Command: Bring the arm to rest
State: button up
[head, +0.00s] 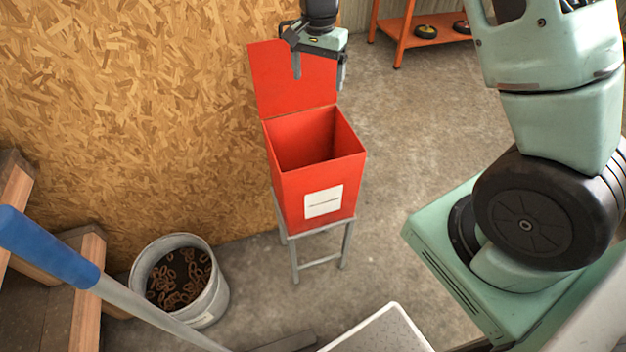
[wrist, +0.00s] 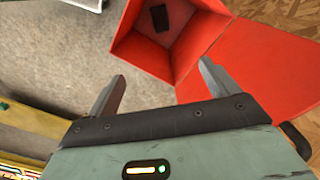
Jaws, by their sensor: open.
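My gripper (head: 319,68) is at the top of the head view, in front of the raised lid of a red box. Its fingers are apart with nothing between them. In the wrist view my gripper (wrist: 158,88) shows two spread grey fingers, with the red box (wrist: 142,50) beyond them. The red box (head: 318,185) has its lid (head: 292,85) open, a white label on its front, and stands on a grey metal stand. A dark rectangular object (wrist: 160,18) lies inside the box in the wrist view. In the head view the box looks empty as far as its inside shows.
A grey bucket (head: 215,296) of rusty rings stands on the floor at lower left. A blue-handled pole (head: 45,248) crosses the lower left corner, near wooden steps (head: 90,262). An orange shelf (head: 402,30) is at the back. Concrete floor right of the box is clear.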

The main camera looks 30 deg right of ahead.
dwell(0.3)
jog(key=s+a+r+n+y, duration=0.1)
jog(key=s+a+r+n, duration=0.25)
jog(key=s+a, duration=0.4)
jog(key=s+a+r+n, duration=0.2)
jog(key=s+a+n, duration=0.35)
jog(key=a, duration=0.35)
jog(key=s+a+r+n, duration=0.1)
jog(key=s+a+n, duration=0.1)
jog(key=s+n, duration=0.3)
jog(key=s+a+r+n, duration=0.1)
jog(key=s+n, duration=0.4)
jog(key=s, duration=0.8)
jog(key=shift+s+a, duration=0.3)
jog(key=shift+a, duration=0.15)
